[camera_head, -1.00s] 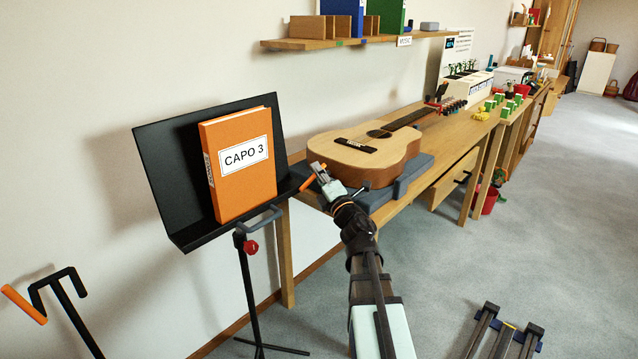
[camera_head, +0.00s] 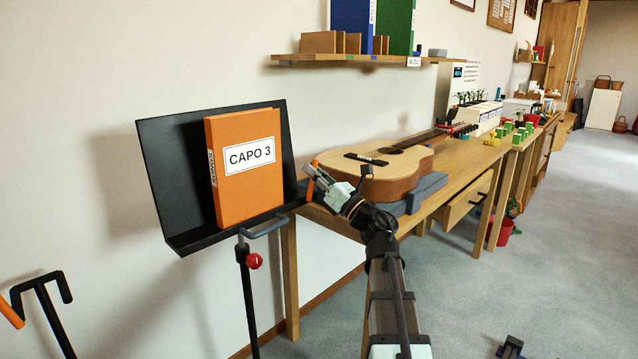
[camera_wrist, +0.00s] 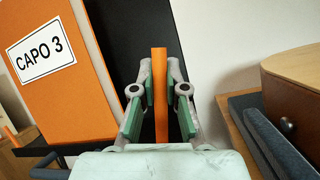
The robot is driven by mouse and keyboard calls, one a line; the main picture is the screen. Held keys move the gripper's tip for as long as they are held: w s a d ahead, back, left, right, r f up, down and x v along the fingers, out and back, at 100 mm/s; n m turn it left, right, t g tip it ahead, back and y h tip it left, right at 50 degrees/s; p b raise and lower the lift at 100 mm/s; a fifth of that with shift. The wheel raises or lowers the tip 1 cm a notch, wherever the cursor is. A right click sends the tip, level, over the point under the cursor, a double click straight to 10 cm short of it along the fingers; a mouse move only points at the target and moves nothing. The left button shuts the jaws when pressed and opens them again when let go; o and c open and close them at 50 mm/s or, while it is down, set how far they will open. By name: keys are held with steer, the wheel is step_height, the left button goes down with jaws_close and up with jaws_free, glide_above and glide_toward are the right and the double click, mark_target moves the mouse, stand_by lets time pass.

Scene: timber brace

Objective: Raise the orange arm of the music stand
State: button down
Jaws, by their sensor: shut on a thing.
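The black music stand (camera_head: 150,170) stands at left and holds an orange book labelled "CAPO 3" (camera_head: 228,195). At its right edge is the short orange arm (camera_head: 310,186), now steep, nearly upright. My gripper (camera_head: 314,178) is shut on the orange arm. In the wrist view the orange arm (camera_wrist: 160,75) rises between the green pads of my gripper (camera_wrist: 160,105), with its upper end above the fingertips. The arm's joint to the stand is hidden.
A guitar (camera_head: 400,165) lies on a blue-grey support (camera_head: 428,187) on the wooden bench, close right of my gripper. A red knob (camera_head: 254,261) is on the stand's post. A shelf (camera_head: 345,61) is above. Another black stand with an orange end (camera_head: 10,313) is at lower left.

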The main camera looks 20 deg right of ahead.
steer(key=shift+s+a+r+n+g+y+b, duration=0.1)
steer(key=shift+a+n+g+y+b, duration=0.2)
steer(key=shift+n, duration=0.5)
steer(key=shift+s+a+n+g+y+b, duration=0.15)
steer(key=shift+a+n+g+y+b, duration=0.2)
steer(key=shift+n, duration=0.45)
steer(key=shift+s+a+r+n+g+y+b, duration=0.15)
steer(key=shift+a+n+y, duration=0.25)
steer(key=shift+n, duration=0.4)
steer(key=shift+d+f, duration=0.1)
steer(key=c, duration=1.2)
jaws_free()
steer(key=v, duration=1.2)
